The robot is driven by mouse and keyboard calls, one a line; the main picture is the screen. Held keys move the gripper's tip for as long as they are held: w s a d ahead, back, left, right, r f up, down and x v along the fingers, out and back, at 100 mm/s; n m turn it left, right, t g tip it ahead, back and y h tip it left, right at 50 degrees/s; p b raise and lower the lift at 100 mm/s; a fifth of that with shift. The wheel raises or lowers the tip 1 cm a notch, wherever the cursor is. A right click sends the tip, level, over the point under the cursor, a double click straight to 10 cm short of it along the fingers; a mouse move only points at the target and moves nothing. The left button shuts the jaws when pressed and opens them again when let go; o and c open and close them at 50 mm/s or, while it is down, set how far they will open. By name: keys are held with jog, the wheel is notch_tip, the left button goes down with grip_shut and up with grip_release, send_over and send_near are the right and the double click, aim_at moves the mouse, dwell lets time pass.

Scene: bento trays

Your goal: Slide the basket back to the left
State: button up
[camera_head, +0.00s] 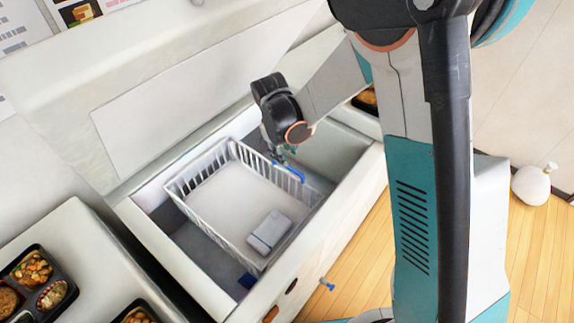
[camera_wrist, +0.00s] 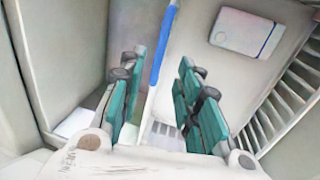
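A white slatted basket (camera_head: 198,166) sits in a recess of the white counter. In the wrist view, its floor and slatted wall (camera_wrist: 285,100) show on the right. A blue handle strip (camera_head: 288,170) runs along the basket's right rim, and it also shows in the wrist view (camera_wrist: 163,45). My gripper (camera_head: 278,153) is at that rim. In the wrist view my gripper (camera_wrist: 161,72) is open, with a teal finger on each side of the blue strip and visible gaps. Exact contact and depth cannot be told.
A white box (camera_head: 270,231) lies in the basket's near part. The recess has bare room right of the basket (camera_head: 333,148) and a darker gap at its left. Bento trays (camera_head: 38,283) stand on the left counter. A white round object (camera_head: 531,185) is on the floor.

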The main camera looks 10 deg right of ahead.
aim_at(288, 167)
jog(key=f, duration=0.2)
jog(key=f+b, duration=0.1)
jog(key=f, duration=0.1)
jog(key=w+d+f+b, duration=0.1)
jog(key=f, duration=0.1)
jog(key=shift+f, duration=0.35)
jog(key=shift+s+a, duration=0.1)
grip_shut()
